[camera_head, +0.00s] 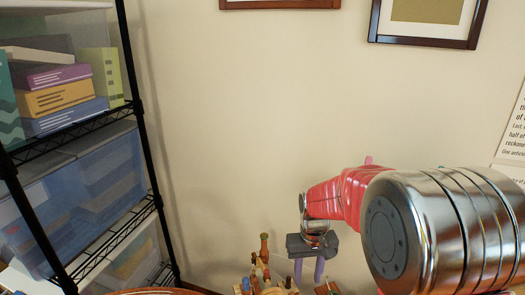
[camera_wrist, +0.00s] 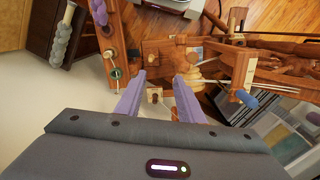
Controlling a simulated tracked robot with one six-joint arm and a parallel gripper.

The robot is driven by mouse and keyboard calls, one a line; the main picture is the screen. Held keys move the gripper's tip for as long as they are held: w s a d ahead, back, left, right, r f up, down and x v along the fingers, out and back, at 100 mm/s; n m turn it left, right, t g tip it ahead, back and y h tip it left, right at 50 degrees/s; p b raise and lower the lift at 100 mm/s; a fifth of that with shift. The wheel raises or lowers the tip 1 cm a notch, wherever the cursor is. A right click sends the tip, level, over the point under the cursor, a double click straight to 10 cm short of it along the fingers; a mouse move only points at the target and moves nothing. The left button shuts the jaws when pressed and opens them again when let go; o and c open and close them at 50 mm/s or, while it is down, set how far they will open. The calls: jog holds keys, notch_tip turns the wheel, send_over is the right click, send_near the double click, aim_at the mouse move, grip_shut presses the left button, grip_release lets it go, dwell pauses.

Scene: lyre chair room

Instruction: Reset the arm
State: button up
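My arm, red with shiny metal joints, reaches in from the lower right of the head view. My gripper (camera_head: 308,277) hangs at its end, with a dark grey body and two purple fingers pointing down. In the wrist view my gripper (camera_wrist: 160,90) shows its two purple fingers spread apart. No held object is visible between them. Beyond the fingers is a wooden structure (camera_wrist: 232,62) with pegs and small parts; whether any finger touches it I cannot tell.
A black wire shelf (camera_head: 143,140) with books (camera_head: 58,97) and a blue bin (camera_head: 80,200) stands at the left. Wooden pieces (camera_head: 264,262) are below, beside my gripper. Framed pictures (camera_head: 425,40) hang on the wall (camera_head: 240,120). The space before the wall above my gripper is clear.

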jog(key=s+d+r+t, duration=0.1)
jog(key=s+r+t, duration=0.2)
jog(key=s+r, duration=0.6)
jog(key=s+d+r+m+t, duration=0.1)
jog(key=s+d+r+t, duration=0.1)
jog(key=s+r, duration=0.7)
jog(key=s+t, duration=0.1)
jog(key=s, duration=0.2)
jog(key=shift+f, duration=0.1)
dwell(1.1)
